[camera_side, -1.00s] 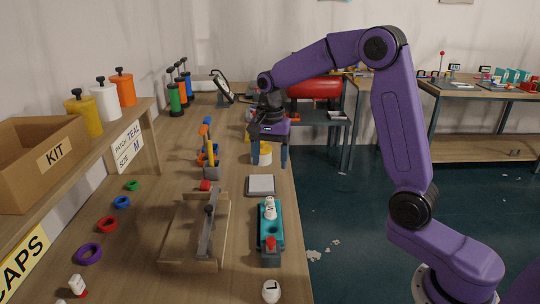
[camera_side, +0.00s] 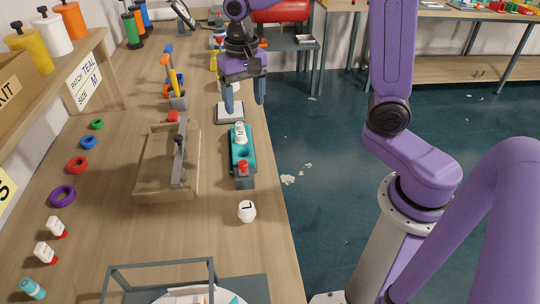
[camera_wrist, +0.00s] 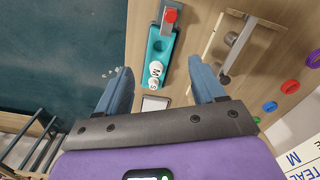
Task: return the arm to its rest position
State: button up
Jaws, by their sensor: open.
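A wooden press with a grey lever (camera_side: 150,165) stands left of the teal holder. A white cap marked L (camera_side: 247,211) sits in front. Coloured rings (camera_side: 63,195) and small bottles line the left. A wire frame (camera_side: 160,265) is at the front. A shelf (camera_side: 60,75) stands at left.

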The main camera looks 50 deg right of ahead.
jog(key=s+f+n, duration=0.2)
jog(key=s+n, duration=1.5)
jog(key=s, duration=0.7)
jog(key=shift+s+d+f, duration=0.3)
jog(key=shift+s+d, duration=0.1)
jog(key=shift+d, duration=0.05)
